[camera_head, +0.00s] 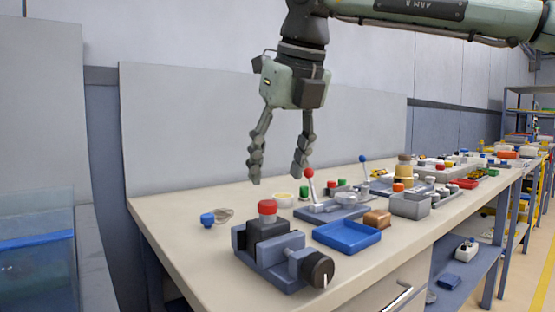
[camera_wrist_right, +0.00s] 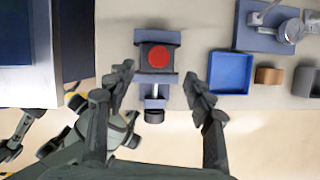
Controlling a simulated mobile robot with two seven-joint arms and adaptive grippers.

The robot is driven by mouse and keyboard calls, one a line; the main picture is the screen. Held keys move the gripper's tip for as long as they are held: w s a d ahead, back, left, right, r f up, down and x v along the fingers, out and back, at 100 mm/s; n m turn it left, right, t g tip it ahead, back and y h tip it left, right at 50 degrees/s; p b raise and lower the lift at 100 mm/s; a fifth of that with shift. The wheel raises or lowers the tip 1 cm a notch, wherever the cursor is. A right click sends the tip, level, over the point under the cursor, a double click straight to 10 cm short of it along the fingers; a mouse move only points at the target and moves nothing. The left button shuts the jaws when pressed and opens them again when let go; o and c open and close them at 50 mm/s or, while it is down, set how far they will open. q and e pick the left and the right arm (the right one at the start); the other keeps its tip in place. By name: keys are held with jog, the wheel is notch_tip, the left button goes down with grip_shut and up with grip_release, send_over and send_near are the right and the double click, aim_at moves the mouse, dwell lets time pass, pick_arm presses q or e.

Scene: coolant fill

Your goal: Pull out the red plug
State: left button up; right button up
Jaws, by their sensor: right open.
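The red plug (camera_head: 267,208) sits upright on top of a dark block (camera_head: 268,229), which is held in a blue-grey vise (camera_head: 283,264) at the bench's near edge. In the right wrist view the red plug (camera_wrist_right: 159,56) shows from above as a round red disc on the dark block. My right gripper (camera_head: 278,178) is open and empty, fingers pointing down, above the plug and apart from it. In the wrist view its two fingers (camera_wrist_right: 158,84) stand to either side of the vise.
A blue tray (camera_head: 346,237) lies right of the vise, beside a brown block (camera_head: 377,219). A red-knobbed lever (camera_head: 310,185) stands behind. A blue-capped item (camera_head: 207,219) lies left. The vise's dark knob (camera_head: 319,270) sticks out toward the front.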

aim_at(269, 203)
jog(key=x, duration=0.7)
jog(key=shift+a, duration=0.1)
jog(key=c, duration=1.2)
jog(key=o, duration=0.4)
jog(key=shift+c, duration=1.1)
jog(key=shift+r, duration=0.25)
